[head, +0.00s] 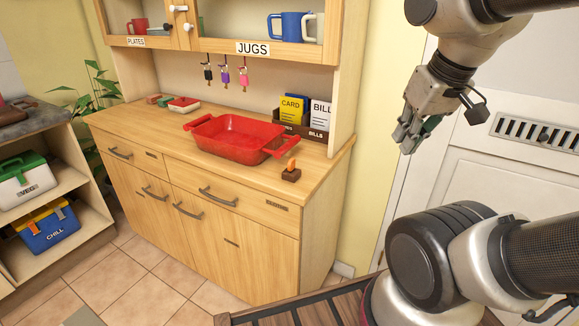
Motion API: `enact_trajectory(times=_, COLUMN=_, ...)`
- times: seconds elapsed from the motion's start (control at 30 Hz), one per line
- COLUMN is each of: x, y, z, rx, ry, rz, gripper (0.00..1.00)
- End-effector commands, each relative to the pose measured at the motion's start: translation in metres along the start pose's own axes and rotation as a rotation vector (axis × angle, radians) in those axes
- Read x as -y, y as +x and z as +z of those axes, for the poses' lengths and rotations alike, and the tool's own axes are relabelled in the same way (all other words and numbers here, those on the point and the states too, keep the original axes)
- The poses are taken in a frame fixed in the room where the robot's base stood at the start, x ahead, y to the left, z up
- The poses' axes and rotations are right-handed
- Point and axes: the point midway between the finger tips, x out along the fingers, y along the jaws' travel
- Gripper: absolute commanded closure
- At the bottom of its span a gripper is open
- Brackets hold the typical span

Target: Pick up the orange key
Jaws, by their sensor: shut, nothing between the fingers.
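A small orange piece (291,164) stands upright on a dark brown block (291,175) at the front right of the wooden counter. It may be the orange key, but it is too small to tell for sure. Three keys hang from hooks under the wall cabinet: a black one (208,74), a purple one (225,76) and a pink one (244,79). None of these looks orange. My gripper (404,138) is shut and empty. It is raised in the air to the right of the counter, well apart from the orange piece.
A red baking dish (218,153) stands on the counter, left of the block. Behind the block is a holder with yellow and grey cards (292,110). A side panel (342,75) rises at the counter's right end. The counter's front left is clear.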

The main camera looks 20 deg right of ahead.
Motion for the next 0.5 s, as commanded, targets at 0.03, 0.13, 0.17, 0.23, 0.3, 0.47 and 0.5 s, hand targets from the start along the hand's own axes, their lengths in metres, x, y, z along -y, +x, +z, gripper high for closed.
enact_trajectory(times=0.03, x=0.000, y=0.000, z=0.000, rx=0.000, ry=0.000, rz=0.000, gripper=1.00)
enact_trajectory(times=0.13, x=0.000, y=0.000, z=0.000, rx=0.000, ry=-0.001, rz=0.000, gripper=0.93)
enact_trajectory(times=0.17, x=0.001, y=0.000, z=0.000, rx=0.001, ry=-0.005, rz=-0.003, gripper=0.87)
enact_trajectory(times=0.23, x=0.001, y=0.006, z=0.000, rx=0.024, ry=-0.010, rz=-0.008, gripper=0.74)
enact_trajectory(times=0.3, x=0.003, y=0.017, z=-0.001, rx=0.074, ry=-0.022, rz=-0.012, gripper=0.62)
enact_trajectory(times=0.47, x=0.021, y=0.053, z=-0.021, rx=0.223, ry=-0.050, rz=-0.048, gripper=0.47)
enact_trajectory(times=0.5, x=0.029, y=0.065, z=-0.030, rx=0.250, ry=-0.065, rz=-0.067, gripper=0.47)
